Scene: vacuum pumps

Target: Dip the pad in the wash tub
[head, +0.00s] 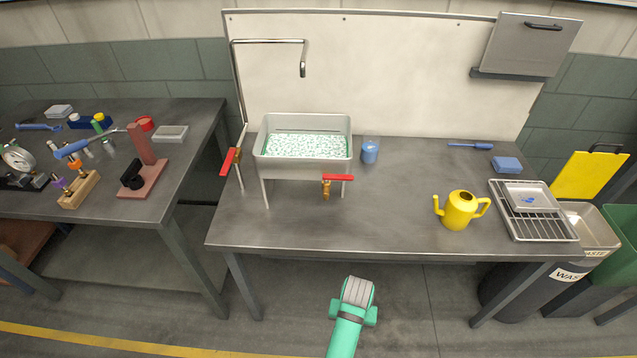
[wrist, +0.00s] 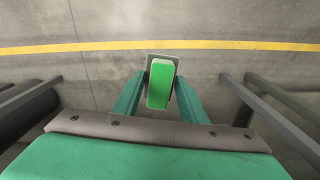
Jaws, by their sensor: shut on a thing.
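My gripper (wrist: 159,92) is shut on a green pad with a grey rim (wrist: 159,82), held between its two teal fingers in the wrist view. Behind the pad there is only floor. The wash tub (head: 303,168) is a pale rectangular basin on legs at the back left of the middle table in the head view. It is filled with white and green speckled suds. My teal arm shows in front of the table at the bottom of the head view. The pad cannot be made out in that view, and it is apart from the tub.
Red-handled taps (head: 231,161) (head: 337,178) stand beside and in front of the tub, with a bent spout (head: 303,62) above it. A blue cup (head: 370,151) is right of the tub. A yellow watering can (head: 461,210) and rack (head: 537,228) are farther right. The table's front middle is clear.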

